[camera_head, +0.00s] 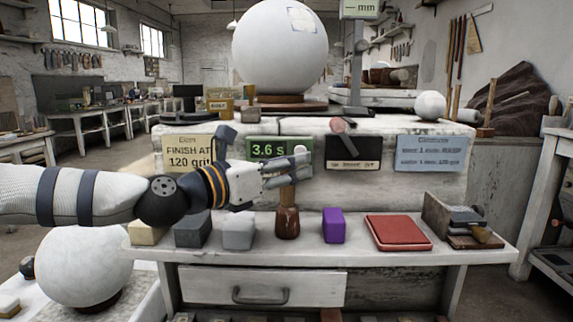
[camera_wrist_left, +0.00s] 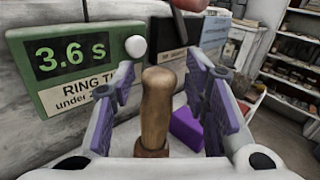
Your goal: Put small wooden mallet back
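A small wooden mallet (camera_head: 287,222) stands on the front bench, its dark brown head down and its lighter handle up. In the left wrist view the handle (camera_wrist_left: 155,105) rises between the two purple-padded fingers, with a gap on both sides. My left gripper (camera_head: 290,170) is open and reaches in from the left at the upper part of the handle. It also shows in the left wrist view (camera_wrist_left: 158,95). The mallet's head is mostly hidden in the left wrist view. My right gripper is not in view.
A grey block (camera_head: 239,231) stands left of the mallet and a purple block (camera_head: 334,226) right of it. Further right are a red tray (camera_head: 398,232) and a wooden holder (camera_head: 450,215). Behind, a green 3.6 s sign (camera_head: 279,149) and a pink-headed tool (camera_head: 341,125) are close.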

